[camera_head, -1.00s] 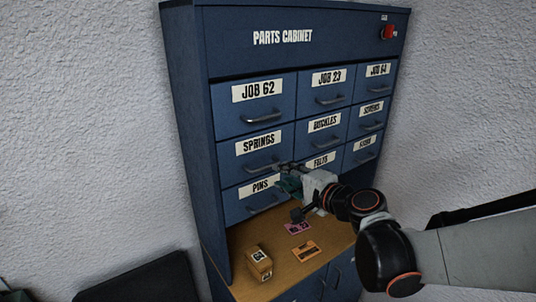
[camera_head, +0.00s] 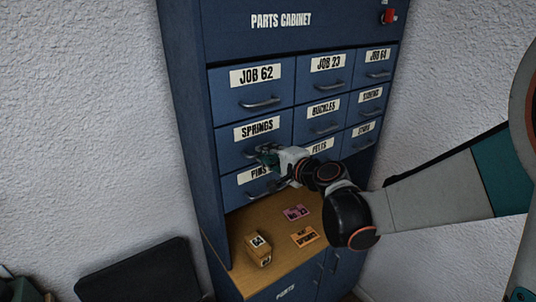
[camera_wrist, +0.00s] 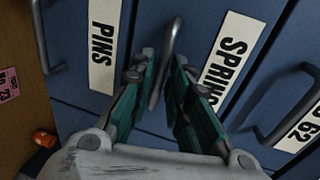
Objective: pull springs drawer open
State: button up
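The springs drawer (camera_head: 232,148) is in the left column of the blue parts cabinet, below JOB 62 and above PINS, and looks shut. Its white SPRINGS label (camera_head: 257,129) also shows in the wrist view (camera_wrist: 229,58). My gripper (camera_head: 262,154) is at the front of this drawer and hides most of its handle in the head view. In the wrist view the grey bar handle (camera_wrist: 166,58) lies between the two fingers of my gripper (camera_wrist: 162,70). The fingers are apart, one on each side of the bar. I cannot tell whether either touches it.
The PINS drawer (camera_head: 231,187) is just below, with its handle (camera_wrist: 42,45) at the wrist view's left. The JOB 62 handle (camera_head: 261,103) is above. A small box (camera_head: 257,250), a pink card (camera_head: 296,213) and an orange card (camera_head: 305,237) lie on the wooden shelf (camera_head: 236,222).

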jog(key=shift+s+d, duration=0.1)
grip_shut()
jog(key=f+v, duration=0.3)
jog(key=v, duration=1.2)
jog(key=shift+s+d, duration=0.35)
jog(key=shift+s, duration=0.2)
jog(key=o, duration=0.6)
grip_release()
